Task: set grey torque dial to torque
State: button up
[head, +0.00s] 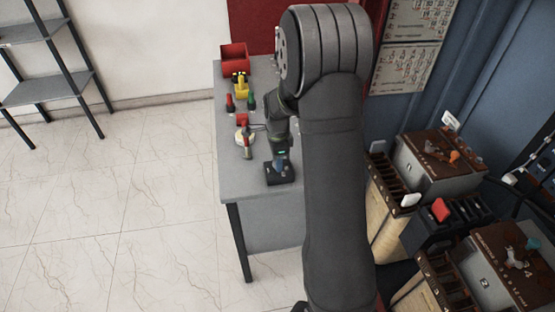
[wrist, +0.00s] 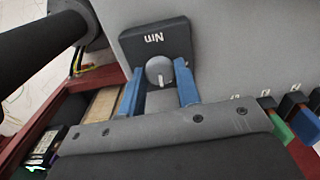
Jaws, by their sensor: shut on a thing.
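The grey torque dial (wrist: 160,72) sits on a black box (wrist: 128,45) on the table. The box carries light lettering, upside down in the wrist view and hard to read for certain. A pale mark on the dial points toward the bottom of the wrist view. My gripper (wrist: 159,82) has its two blue fingers on either side of the dial and is shut on it. In the head view, my gripper (head: 279,162) reaches down to the black box (head: 279,176) near the table's front end. The dial is hidden there.
The grey table (head: 235,185) also holds a red bin (head: 235,58), a yellow item (head: 241,87) and red and green handled items (head: 251,101). Blue and green handles (wrist: 282,130) show at the right of the wrist view.

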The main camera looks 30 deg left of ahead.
jog(key=m, duration=0.5)
jog(key=shift+m, duration=0.3)
jog(key=m, duration=0.5)
dwell(0.4)
jog(key=o, duration=1)
jog(key=shift+c, duration=0.2)
notch_tip(320, 180, up, 18)
jog(key=shift+f, duration=0.25)
